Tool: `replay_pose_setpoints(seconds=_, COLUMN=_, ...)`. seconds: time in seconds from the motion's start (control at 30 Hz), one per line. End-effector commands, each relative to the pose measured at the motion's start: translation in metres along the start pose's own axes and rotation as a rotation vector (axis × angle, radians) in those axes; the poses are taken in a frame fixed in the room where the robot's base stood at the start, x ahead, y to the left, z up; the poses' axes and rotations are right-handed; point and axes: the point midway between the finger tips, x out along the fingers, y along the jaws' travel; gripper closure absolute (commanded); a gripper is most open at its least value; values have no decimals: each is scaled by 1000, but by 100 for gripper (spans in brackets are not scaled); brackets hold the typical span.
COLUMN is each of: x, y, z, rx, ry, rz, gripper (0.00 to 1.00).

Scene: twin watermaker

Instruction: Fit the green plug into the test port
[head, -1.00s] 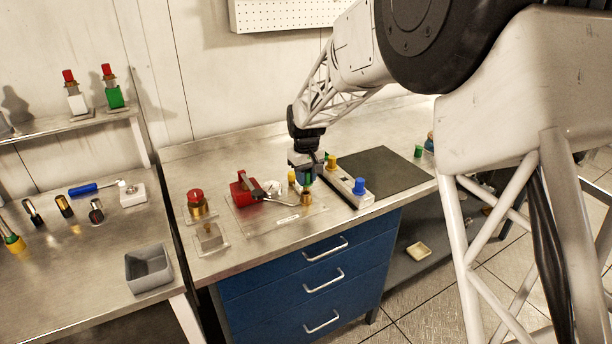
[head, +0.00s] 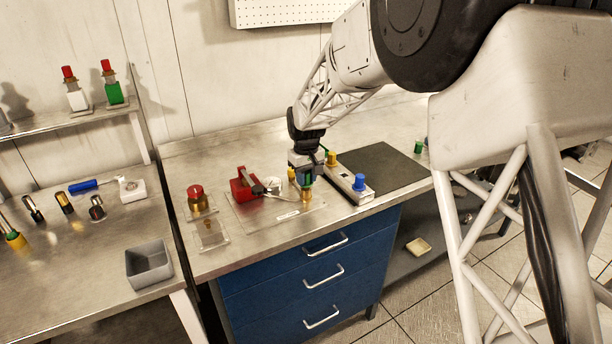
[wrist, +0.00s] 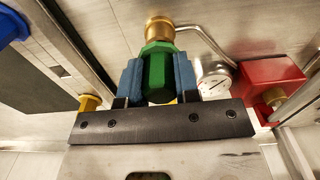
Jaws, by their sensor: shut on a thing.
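My gripper (head: 306,177) points down over the clear plate on the middle bench. In the wrist view its blue fingertips (wrist: 157,80) are shut on the green plug (wrist: 158,70), a green hexagonal piece. The plug's far end meets the brass test port (wrist: 160,28), in line with it. I cannot tell how deep the plug sits in it. In the head view the brass port (head: 307,196) stands upright directly below the fingers, and the plug is mostly hidden by them.
A red block (head: 241,186) and a round gauge (head: 272,184) stand left of the port. A white strip with a blue knob (head: 359,182) and yellow knob lies close on the right. A dark mat (head: 385,168) is beyond. A grey bin (head: 149,264) stands on the left bench.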

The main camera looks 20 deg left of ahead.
Motion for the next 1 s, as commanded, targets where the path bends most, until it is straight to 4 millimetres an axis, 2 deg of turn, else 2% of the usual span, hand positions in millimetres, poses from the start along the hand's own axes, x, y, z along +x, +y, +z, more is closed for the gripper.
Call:
replay_pose_setpoints(seconds=0.9, x=17, y=0, z=0, rx=0, ry=-1, rz=0, gripper=97)
replay_pose_setpoints(seconds=0.93, x=17, y=0, z=0, rx=0, ry=-1, rz=0, gripper=66)
replay_pose_setpoints(seconds=1.0, x=17, y=0, z=0, rx=0, ry=-1, rz=0, gripper=55)
